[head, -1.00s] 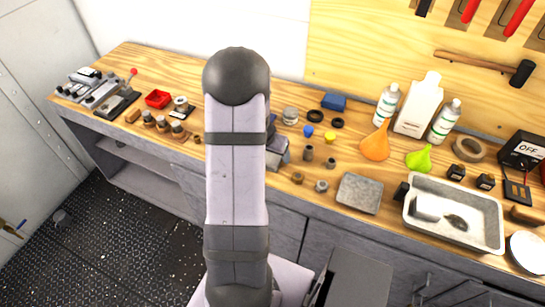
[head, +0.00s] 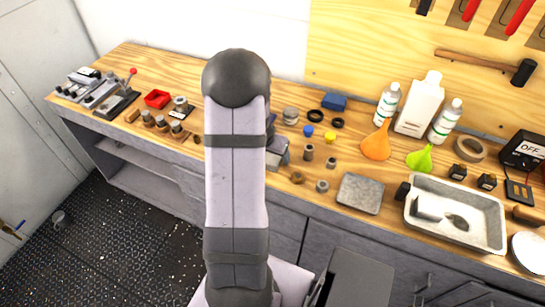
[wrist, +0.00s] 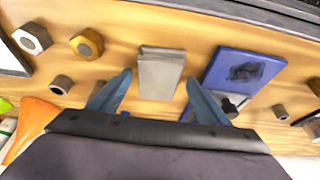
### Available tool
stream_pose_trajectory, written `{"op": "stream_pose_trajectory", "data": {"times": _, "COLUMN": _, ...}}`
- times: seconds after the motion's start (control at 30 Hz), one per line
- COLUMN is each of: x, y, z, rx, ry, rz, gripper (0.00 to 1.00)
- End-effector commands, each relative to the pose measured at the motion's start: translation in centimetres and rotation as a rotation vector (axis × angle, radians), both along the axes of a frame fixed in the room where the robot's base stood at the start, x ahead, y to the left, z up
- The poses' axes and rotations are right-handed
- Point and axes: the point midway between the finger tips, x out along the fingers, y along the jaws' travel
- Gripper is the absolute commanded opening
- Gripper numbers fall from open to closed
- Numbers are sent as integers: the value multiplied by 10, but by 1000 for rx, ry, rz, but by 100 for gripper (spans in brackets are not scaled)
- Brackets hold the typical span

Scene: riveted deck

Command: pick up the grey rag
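A small grey folded-looking piece (wrist: 161,76), which I take to be the grey rag, lies on the wooden bench top in the wrist view. My gripper (wrist: 159,84) is open, with one blue-grey finger on each side of the piece and wood showing between each finger and it. I cannot tell how high the fingertips are above the bench. In the head view my own arm hides this spot. A flat mottled grey square (head: 360,193) lies farther right on the bench; I cannot tell whether it is cloth.
A blue stained board (wrist: 243,72) lies close to the right finger. A brass nut (wrist: 87,44), a steel nut (wrist: 32,38) and an orange funnel (wrist: 30,126) are on the left. A metal tray (head: 487,240) and bottles (head: 418,106) stand at the bench's right.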

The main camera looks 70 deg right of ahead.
Motion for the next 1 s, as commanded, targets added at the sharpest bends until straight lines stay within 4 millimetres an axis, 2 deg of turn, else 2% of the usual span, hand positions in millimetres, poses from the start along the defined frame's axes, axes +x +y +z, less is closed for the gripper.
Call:
{"op": "stream_pose_trajectory", "data": {"times": 0.03, "x": 0, "y": 0, "z": 0, "rx": 0, "ry": 0, "rz": 0, "gripper": 66}}
{"op": "stream_pose_trajectory", "data": {"times": 0.2, "x": 0, "y": 0, "z": 0, "rx": 0, "ry": 0, "rz": 0, "gripper": 26}}
{"op": "stream_pose_trajectory", "data": {"times": 0.53, "x": 0, "y": 0, "z": 1, "rx": 0, "ry": 0, "rz": 0, "gripper": 26}}
{"op": "stream_pose_trajectory", "data": {"times": 0.7, "x": 0, "y": 0, "z": 9, "rx": -1, "ry": -1, "rz": 1, "gripper": 26}}
{"op": "stream_pose_trajectory", "data": {"times": 1.0, "x": 1, "y": -1, "z": 59, "rx": -5, "ry": -3, "rz": -1, "gripper": 26}}
